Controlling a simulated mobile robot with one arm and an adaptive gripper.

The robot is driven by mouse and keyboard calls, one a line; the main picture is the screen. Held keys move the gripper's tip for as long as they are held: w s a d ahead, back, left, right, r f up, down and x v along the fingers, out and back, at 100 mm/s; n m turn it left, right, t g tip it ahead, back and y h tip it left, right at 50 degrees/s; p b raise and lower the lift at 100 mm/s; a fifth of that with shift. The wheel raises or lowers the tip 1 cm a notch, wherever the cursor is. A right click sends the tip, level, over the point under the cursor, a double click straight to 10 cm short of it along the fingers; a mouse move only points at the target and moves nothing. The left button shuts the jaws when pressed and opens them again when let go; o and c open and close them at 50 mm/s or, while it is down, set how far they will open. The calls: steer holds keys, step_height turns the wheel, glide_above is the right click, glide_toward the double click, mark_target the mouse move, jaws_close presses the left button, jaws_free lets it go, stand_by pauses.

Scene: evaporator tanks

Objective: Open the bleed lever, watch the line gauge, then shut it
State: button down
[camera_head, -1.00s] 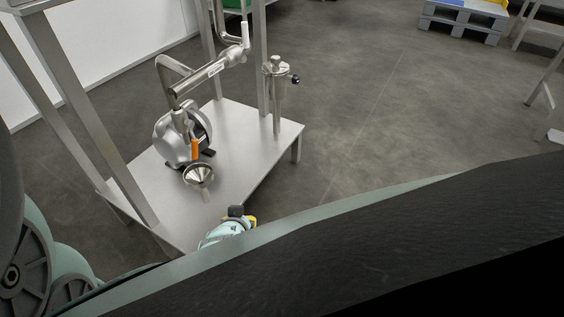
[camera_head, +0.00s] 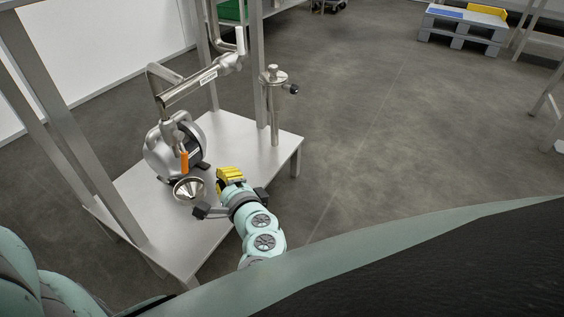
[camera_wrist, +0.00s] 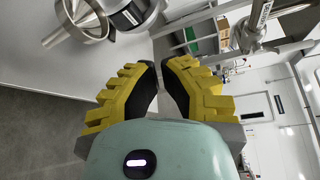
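The orange lever (camera_head: 184,161) hangs below the pipework in front of the round steel pump housing (camera_head: 160,152). A steel funnel (camera_head: 189,189) sits under it, and part of what looks like this funnel shows at the upper left of the wrist view (camera_wrist: 88,18). My gripper (camera_head: 230,173), with yellow ribbed fingers, is over the steel table to the right of the funnel, apart from the lever. In the wrist view its fingers (camera_wrist: 160,68) stand apart with an empty gap between them. I cannot make out a gauge face. The lever is not clear in the wrist view.
A labelled steel pipe (camera_head: 188,90) runs above the pump to a white-handled valve (camera_head: 240,41). A vertical steel post with a black knob (camera_head: 274,105) stands behind my gripper. Frame legs flank the steel table (camera_head: 231,135). Open floor lies to the right; a grey pallet (camera_head: 459,32) is far back.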

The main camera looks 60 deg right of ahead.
mark_target(183, 153)
steer(key=w+b, duration=0.2)
steer(key=w, duration=0.6)
steer(key=shift+w+a, duration=0.15)
steer(key=shift+a+r+p, duration=0.1)
steer(key=shift+a+p, duration=0.05)
steer(key=shift+p, duration=0.65)
